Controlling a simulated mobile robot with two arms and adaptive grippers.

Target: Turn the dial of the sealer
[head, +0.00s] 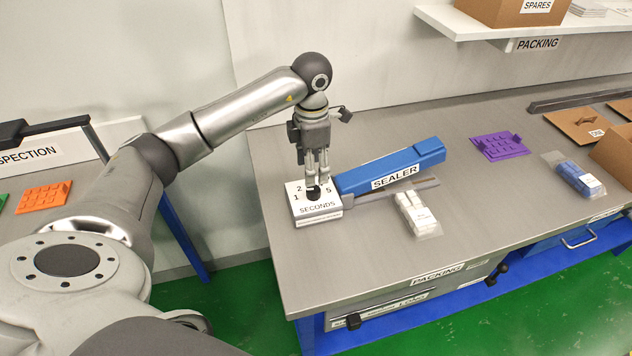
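The sealer is a blue bar labelled SEALER (430,152) with a white dial box (302,210) at its left end. The box carries numbers and the word SECONDS. The black dial (313,192) sits on top of the box. My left gripper (316,184) points straight down over the dial, with its fingertips at the dial. The fingers look close together, but whether they grip the dial is too small to tell. My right gripper is not in view.
A white packet (418,214) lies in front of the sealer on the packing table (370,265). A purple tray (498,146), a blue pack (573,175) and cardboard pieces (575,124) lie to the right. A shelf (470,27) hangs above the back. The table's front middle is clear.

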